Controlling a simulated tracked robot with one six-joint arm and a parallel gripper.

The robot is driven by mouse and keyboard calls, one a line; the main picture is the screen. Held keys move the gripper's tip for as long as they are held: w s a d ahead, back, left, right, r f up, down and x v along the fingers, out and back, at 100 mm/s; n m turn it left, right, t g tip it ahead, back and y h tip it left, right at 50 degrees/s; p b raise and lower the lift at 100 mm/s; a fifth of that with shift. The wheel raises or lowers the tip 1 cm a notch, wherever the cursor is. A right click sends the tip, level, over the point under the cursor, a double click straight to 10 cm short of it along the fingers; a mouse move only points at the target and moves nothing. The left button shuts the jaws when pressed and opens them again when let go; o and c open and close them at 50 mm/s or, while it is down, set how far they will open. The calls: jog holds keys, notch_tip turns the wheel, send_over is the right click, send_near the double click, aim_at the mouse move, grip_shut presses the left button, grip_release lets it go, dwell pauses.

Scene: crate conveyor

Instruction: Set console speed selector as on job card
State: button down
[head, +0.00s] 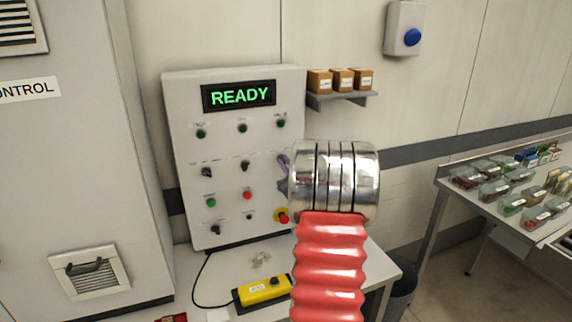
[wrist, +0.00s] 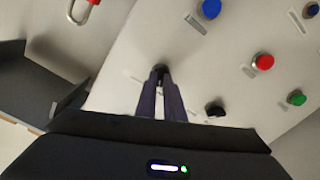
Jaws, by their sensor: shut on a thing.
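My gripper (head: 284,164) reaches the right end of the console's middle row of controls; my arm hides part of the panel there. In the wrist view my gripper (wrist: 160,80) is shut on a black selector knob (wrist: 159,70), its two dark fingers on either side of it. The knob's pointer direction and its label are too blurred or hidden to read. Another black knob (wrist: 215,108) sits close to the right of the fingers. I cannot make out a readable job card.
A red emergency button (head: 282,216) is on the console, just below my gripper. Blue (wrist: 210,8), red (wrist: 262,62) and green (wrist: 297,97) buttons show nearby. A yellow control box (head: 264,290) with a cable lies on the table. A shelf with small boxes (head: 342,80) is right of the console.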

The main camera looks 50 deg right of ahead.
jog(key=shift+f+n, duration=0.15)
jog(key=shift+n, duration=1.55)
jog(key=c, duration=1.9)
grip_release()
jog(key=shift+o, duration=0.2)
jog(key=shift+a, duration=0.1)
jog(key=v, duration=1.3)
jog(key=shift+s+a, duration=0.15)
jog(key=shift+s, duration=0.2)
jog(key=shift+f, duration=0.15)
